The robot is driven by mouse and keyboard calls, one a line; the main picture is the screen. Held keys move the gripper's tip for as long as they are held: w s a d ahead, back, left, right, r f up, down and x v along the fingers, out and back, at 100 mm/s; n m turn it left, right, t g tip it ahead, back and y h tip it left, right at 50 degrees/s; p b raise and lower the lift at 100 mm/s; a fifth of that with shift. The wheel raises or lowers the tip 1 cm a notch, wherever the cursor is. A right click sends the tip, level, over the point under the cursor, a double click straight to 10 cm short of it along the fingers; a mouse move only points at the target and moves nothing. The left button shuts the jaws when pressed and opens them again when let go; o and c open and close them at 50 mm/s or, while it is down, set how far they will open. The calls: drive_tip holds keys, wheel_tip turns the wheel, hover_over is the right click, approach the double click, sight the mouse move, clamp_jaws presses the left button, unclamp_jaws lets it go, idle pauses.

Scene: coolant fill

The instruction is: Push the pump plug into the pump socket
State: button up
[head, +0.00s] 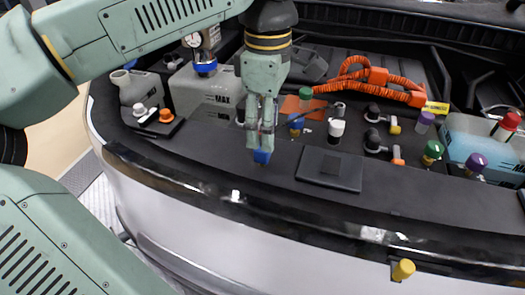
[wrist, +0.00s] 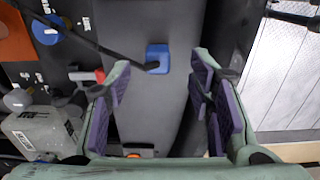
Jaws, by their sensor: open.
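A small blue block on a black cable, which looks like the pump plug (wrist: 157,57), lies on the dark deck in the wrist view. It also shows in the head view just below the fingertips (head: 262,157). My gripper (head: 261,138) points down over it, open and empty. In the wrist view my gripper (wrist: 161,64) has a finger on either side, with the plug just beyond the tips. Whether the fingers touch it, I cannot tell. The cable runs toward a blue round part (wrist: 48,30). I cannot make out which part is the pump socket.
A flat black box (head: 330,167) lies right of my gripper. Several coloured caps and fittings stand behind it, with an orange corrugated cable (head: 370,78). A grey tank marked MAX (head: 205,97) stands to the left. The front bumper edge (head: 190,188) is nearer me.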

sight(262, 156)
drive_tip(key=shift+w+a+f+p, duration=0.2)
drive_tip(key=shift+f+p, duration=0.1)
drive_tip(key=shift+f, duration=1.3)
drive_tip(key=shift+w+a+f+p, duration=0.15)
drive_tip(key=shift+f+p, duration=0.1)
drive_tip(key=shift+f, duration=1.3)
drive_tip(key=shift+s, duration=0.1)
drive_tip(key=shift+c, duration=0.3)
drive_tip(key=c, duration=1)
drive_tip(key=shift+r, duration=0.15)
